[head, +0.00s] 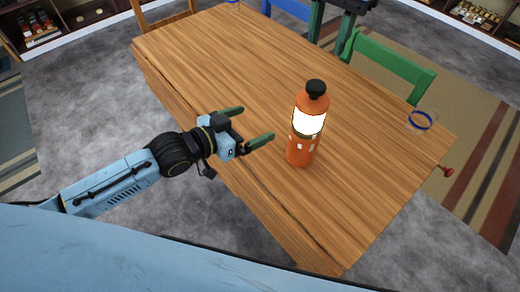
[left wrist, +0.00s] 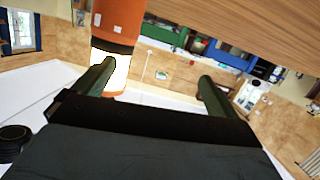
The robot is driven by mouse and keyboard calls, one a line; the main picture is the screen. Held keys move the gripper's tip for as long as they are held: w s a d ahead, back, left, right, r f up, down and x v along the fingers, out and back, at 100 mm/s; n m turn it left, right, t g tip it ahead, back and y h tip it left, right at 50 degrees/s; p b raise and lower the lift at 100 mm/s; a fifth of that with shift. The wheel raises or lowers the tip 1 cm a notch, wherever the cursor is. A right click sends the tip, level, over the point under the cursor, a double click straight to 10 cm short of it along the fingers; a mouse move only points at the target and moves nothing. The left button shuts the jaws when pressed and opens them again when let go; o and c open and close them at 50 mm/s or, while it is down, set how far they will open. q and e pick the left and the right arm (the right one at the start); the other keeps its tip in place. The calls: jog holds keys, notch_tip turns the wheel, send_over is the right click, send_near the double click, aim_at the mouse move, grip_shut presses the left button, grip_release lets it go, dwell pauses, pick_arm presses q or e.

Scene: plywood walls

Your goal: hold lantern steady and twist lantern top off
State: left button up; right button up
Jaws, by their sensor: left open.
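The lantern (head: 301,146) is an orange, bottle-shaped body with a glowing white band. It stands upright on the wooden table. Its black lantern top (head: 315,89) is on it. My left gripper (head: 257,124) is open and empty, to the left of the lantern and apart from it, with its green fingers pointing toward it. In the left wrist view the lantern (left wrist: 118,18) shows at the upper left, partly behind the left finger of my gripper (left wrist: 155,82). My right gripper is in neither view.
The wooden table (head: 225,70) is mostly clear. A clear glass with a blue ring (head: 421,121) stands near its right end. A green chair (head: 392,68) and a blue chair (head: 287,9) stand along the far side. A red knob (head: 447,171) sticks out at the right end.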

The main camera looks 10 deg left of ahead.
aim_at(301, 143)
pick_arm(q)
jog(key=s+d+f+m+g, duration=0.3)
jog(key=s+d, duration=0.1)
jog(key=s, duration=0.1)
jog(key=x, duration=1.3)
jog(key=shift+w+d+r, duration=0.15)
jog(key=shift+d+r, duration=0.2)
